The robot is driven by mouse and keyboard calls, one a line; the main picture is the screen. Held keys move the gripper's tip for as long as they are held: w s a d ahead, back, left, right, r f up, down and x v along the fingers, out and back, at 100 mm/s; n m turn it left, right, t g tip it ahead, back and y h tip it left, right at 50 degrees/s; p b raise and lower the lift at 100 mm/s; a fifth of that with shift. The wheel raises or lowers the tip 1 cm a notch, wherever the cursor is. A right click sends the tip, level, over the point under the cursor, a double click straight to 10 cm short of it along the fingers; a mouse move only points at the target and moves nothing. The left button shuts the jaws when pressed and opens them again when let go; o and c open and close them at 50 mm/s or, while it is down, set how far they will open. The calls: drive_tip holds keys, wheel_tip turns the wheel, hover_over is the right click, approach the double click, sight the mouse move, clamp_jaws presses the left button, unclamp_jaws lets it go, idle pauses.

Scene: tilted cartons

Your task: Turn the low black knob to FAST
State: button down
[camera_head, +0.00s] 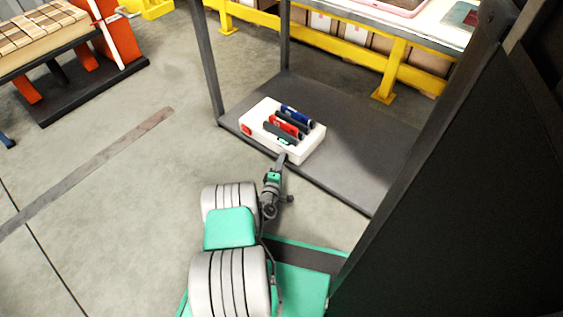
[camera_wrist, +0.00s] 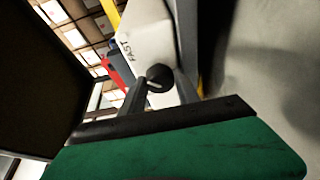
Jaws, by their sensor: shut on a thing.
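The low black knob (camera_wrist: 159,76) sits on the face of a white box (camera_wrist: 150,30) in the wrist view. A pale pointer mark shows on the knob, at its lower side in the picture. The word FAST (camera_wrist: 127,48) is printed up and left of the knob. My gripper (camera_wrist: 160,84) has one finger on each side of the knob and is shut on it. In the head view my gripper (camera_head: 283,161) reaches the near side of the white box (camera_head: 311,148), where the knob is hidden.
The box carries blue (camera_head: 297,115), red and dark handles on top and a red button (camera_head: 246,129) at its left end. It stands on a low dark platform (camera_head: 360,150) with upright posts. A large dark panel (camera_head: 480,200) stands close on the right. Open floor lies left.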

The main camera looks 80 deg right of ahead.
drive_tip(key=c, duration=0.9)
unclamp_jaws()
drive_tip(key=w+a+r+n+g+y+p, duration=0.4)
drive_tip(key=a+n+g+y, duration=0.15)
drive_tip(key=n, duration=0.85)
drive_tip(key=w+a+r+m+t+y+p, duration=0.1)
drive_tip(key=w+a+r+m+p, duration=0.1)
drive_tip(key=w+r, duration=0.5)
drive_tip(key=w+a+r+m+t+y+p, duration=0.1)
drive_tip(key=w+r+p, duration=0.4)
drive_tip(key=r, duration=0.6)
drive_tip(key=w+a+r+m+t+y+p, duration=0.1)
drive_tip(key=w+a+r+m+t+p, duration=0.1)
drive_tip(key=w+r, duration=0.7)
drive_tip(key=shift+a+r+m+p, duration=0.2)
drive_tip(key=shift+a+m+p, duration=0.65)
drive_tip(key=shift+m+p, duration=0.35)
